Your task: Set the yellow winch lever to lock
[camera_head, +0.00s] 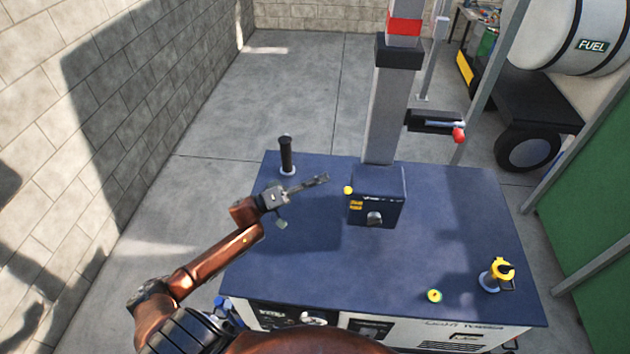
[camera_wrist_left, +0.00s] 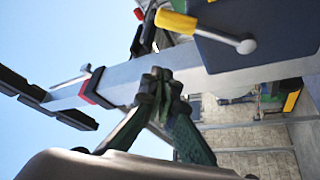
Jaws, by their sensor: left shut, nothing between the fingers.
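The yellow winch lever (camera_head: 348,190) shows as a small yellow end at the left side of the dark winch box (camera_head: 388,211), at the foot of the grey mast. In the left wrist view the lever (camera_wrist_left: 176,22) is a yellow grip on a short grey rod ending in a round grey hub on the box (camera_wrist_left: 285,45). My left gripper (camera_head: 324,179) is shut and empty, its tips just left of the lever's end, with a small gap in the head view. In the wrist view its closed fingertips (camera_wrist_left: 160,82) appear below the yellow grip. My right gripper is out of view.
The mast (camera_head: 390,110) rises from the blue bench top (camera_head: 300,250). A black upright handle (camera_head: 286,155) stands at the back left, a red-knobbed crank (camera_head: 459,135) sticks out right of the mast. A yellow-topped fitting (camera_head: 497,273) and yellow button (camera_head: 435,296) are front right.

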